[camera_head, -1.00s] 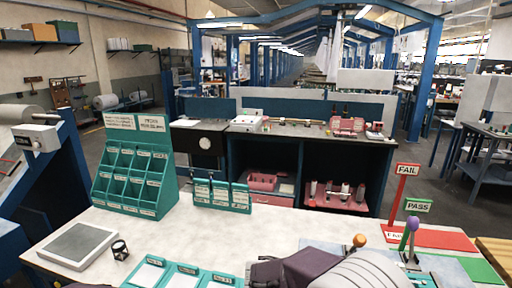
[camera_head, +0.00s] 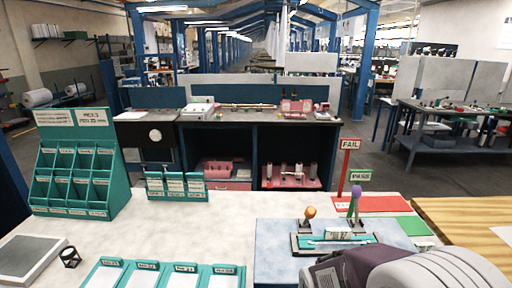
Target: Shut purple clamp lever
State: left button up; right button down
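The purple clamp lever (camera_head: 354,205) stands roughly upright at the right end of a clamp fixture. A second lever with an orange knob (camera_head: 310,212) stands at the fixture's left end. The fixture (camera_head: 334,239) holds a teal strip between the levers and sits on a grey-blue plate (camera_head: 272,235). A dark and white link of my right arm covers the plate's lower right part, in front of the fixture. No fingertips of my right gripper show. My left gripper is not in view.
Teal card trays (camera_head: 160,273) lie left of the plate. A FAIL sign (camera_head: 349,144) and PASS sign (camera_head: 360,176) stand behind the purple lever, near red (camera_head: 385,204) and green (camera_head: 414,226) mats. A teal rack (camera_head: 80,170) stands at left. The white tabletop's middle is clear.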

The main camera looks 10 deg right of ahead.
aim_at(356, 191)
jog(key=z, duration=1.3)
jog(key=l+u, duration=0.25)
jog(key=u, duration=0.2)
jog(key=l+u, duration=0.25)
jog(key=u, duration=0.2)
jog(key=l+u, duration=0.25)
jog(key=u, duration=0.2)
jog(key=i+l, duration=0.05)
